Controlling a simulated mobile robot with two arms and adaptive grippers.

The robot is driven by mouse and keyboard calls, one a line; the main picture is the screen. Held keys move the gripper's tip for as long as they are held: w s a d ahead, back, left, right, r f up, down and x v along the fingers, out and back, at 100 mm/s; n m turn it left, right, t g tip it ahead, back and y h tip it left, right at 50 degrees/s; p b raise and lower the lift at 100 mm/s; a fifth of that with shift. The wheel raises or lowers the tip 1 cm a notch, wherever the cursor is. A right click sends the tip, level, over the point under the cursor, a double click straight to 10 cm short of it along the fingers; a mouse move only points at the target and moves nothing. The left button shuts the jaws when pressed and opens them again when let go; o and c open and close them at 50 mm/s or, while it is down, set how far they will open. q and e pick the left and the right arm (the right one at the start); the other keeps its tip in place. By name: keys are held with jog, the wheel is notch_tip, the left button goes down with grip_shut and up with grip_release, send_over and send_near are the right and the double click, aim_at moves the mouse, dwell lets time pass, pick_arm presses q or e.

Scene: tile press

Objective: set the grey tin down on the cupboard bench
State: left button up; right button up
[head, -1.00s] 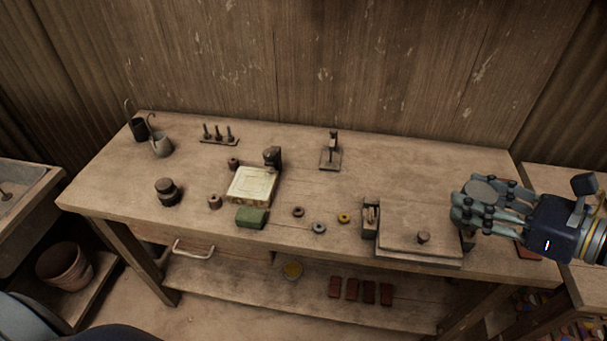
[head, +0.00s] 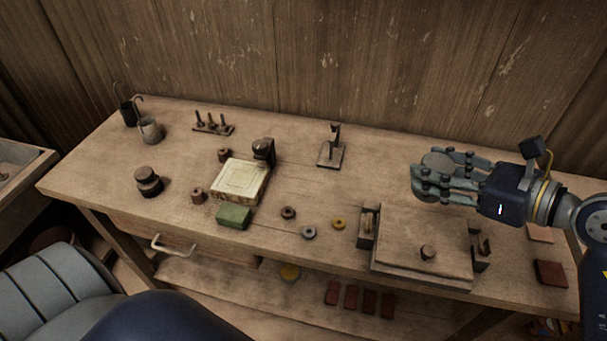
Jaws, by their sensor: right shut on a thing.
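The grey tin (head: 438,161) is round with a flat top. It shows in the head view at the right, between the fingers of my right gripper (head: 440,183). The gripper is shut on the tin and holds it above the right part of a long wooden bench (head: 385,165), behind a square wooden lidded press. The fingers hide much of the tin's side. I cannot tell from the picture whether this bench is the cupboard bench. My left gripper is not in view.
The press (head: 420,245) with a knob stands at the front right. A tile mould (head: 240,180), a green block (head: 233,216) and several small rings lie mid-bench. A small stand (head: 331,150) is at the back. The back right is fairly clear.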

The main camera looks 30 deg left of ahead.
jog(key=w+d+f+b+x, duration=0.15)
jog(key=b+x, duration=0.35)
jog(key=x, duration=1.1)
jog(key=shift+n+g, duration=0.3)
jog(key=shift+g, duration=0.1)
jog(key=f, duration=0.5)
jog(key=shift+w+a+p, duration=0.2)
jog(key=shift+a+p, duration=0.05)
jog(key=shift+p, duration=0.15)
notch_tip(320, 180, down, 4)
jog(key=shift+f, duration=0.15)
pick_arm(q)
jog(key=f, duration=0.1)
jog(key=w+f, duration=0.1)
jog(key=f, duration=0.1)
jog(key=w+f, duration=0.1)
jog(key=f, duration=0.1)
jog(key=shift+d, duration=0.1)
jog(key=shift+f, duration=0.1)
